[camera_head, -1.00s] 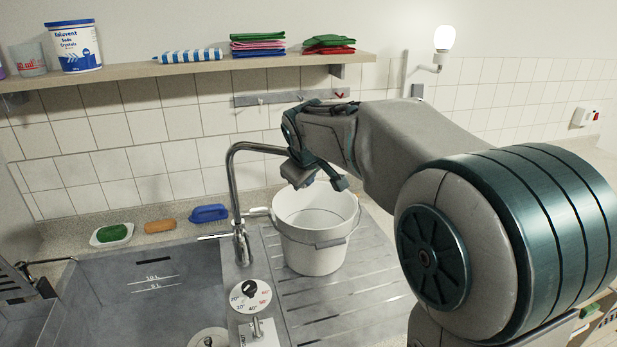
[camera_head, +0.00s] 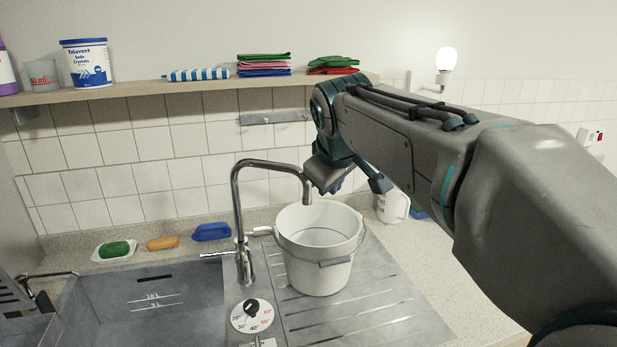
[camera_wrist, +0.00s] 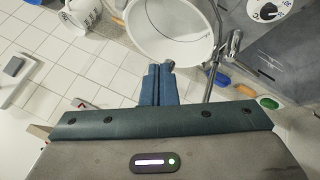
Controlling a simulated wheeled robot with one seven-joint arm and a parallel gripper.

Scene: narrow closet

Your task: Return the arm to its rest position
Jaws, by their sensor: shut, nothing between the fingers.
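My gripper (camera_wrist: 157,85) is shut and empty, with its two blue fingers together in the wrist view. In the head view my arm reaches in from the right, and its end hangs above the back of the white bucket (camera_head: 318,275), near the tap spout. The fingers are mostly hidden behind the wrist there. The bucket stands upright on the ribbed steel drainboard (camera_head: 385,300) and also shows in the wrist view (camera_wrist: 190,52), just beyond the fingertips. I cannot tell whether the gripper is over the rim or behind it.
The curved tap (camera_head: 238,205) stands left of the bucket, beside the sink basin (camera_head: 150,305). A shelf (camera_head: 200,84) with a tub and folded cloths runs above. A white jug (camera_head: 392,207) stands behind my arm. A wall lamp (camera_head: 446,60) is at the right.

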